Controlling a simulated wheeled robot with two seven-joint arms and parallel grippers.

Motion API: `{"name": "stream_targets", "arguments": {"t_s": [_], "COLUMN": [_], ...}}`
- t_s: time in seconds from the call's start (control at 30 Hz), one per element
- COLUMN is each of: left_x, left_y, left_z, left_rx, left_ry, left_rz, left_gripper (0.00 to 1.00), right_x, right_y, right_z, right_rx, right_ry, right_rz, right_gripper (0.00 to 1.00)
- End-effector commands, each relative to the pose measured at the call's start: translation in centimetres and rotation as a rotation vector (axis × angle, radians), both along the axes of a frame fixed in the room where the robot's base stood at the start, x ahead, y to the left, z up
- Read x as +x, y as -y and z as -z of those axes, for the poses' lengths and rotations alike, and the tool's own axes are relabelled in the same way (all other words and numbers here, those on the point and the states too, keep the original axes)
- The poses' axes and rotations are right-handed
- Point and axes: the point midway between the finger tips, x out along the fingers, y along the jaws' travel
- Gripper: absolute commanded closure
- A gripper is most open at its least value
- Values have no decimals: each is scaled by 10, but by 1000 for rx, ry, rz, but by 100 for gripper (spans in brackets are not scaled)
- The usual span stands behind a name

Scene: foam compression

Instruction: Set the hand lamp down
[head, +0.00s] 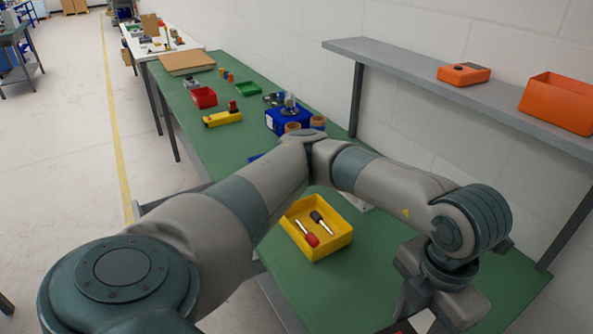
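My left arm comes in from the lower left, bends over the green bench and comes down at the lower right. My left gripper (436,308) points down there, over the bench's near part. Its fingertips are at or below the picture's bottom edge, so whether it is open or shut does not show. A small pale patch shows beside it at the bottom edge; I cannot tell what it is. I cannot make out a hand lamp for certain. My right gripper is not in view.
A yellow bin (327,246) with two screwdrivers stands on the green bench (350,290), left of my gripper. A blue box (284,120), a red bin (204,97) and a yellow item (222,118) are farther back. A grey shelf (420,72) holds orange items (560,103).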

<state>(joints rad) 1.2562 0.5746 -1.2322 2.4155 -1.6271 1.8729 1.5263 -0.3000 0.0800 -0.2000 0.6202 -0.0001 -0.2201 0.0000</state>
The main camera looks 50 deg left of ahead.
Motion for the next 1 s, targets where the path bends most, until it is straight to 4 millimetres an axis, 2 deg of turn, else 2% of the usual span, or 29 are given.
{"name": "stream_targets", "arguments": {"t_s": [1.0], "left_x": [37], "left_y": [-39], "left_z": [20], "left_rx": [-10], "left_ry": [0], "left_rz": [1571], "left_gripper": [88], "right_x": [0], "right_y": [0], "right_z": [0], "right_rx": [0], "right_ry": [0], "right_rz": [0], "right_gripper": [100]}}
